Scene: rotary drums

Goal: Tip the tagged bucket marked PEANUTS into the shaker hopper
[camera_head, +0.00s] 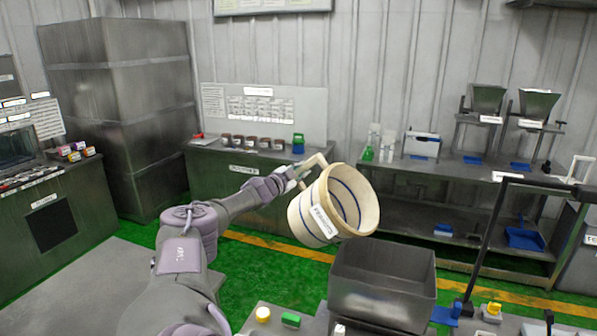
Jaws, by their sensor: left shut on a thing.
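A cream bucket (312,225) with dark blue bands and a white tag hangs tilted in mid-air, its mouth facing right and partly toward me. The print on the tag is too small to read surely. My left gripper (296,175) is shut on the bucket's handle at its upper left side. The part of the inside that shows is bare wall; the lower inside is hidden. A grey open-topped metal box (380,301), which looks like the shaker hopper, stands below and right of the bucket. The bucket's lower rim is near its back left edge. My right gripper is not in view.
Two small funnel hoppers (487,98) (537,103) stand on the back right bench (450,172). A black bar frame (490,240) rises right of the metal box. Green floor lies behind.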

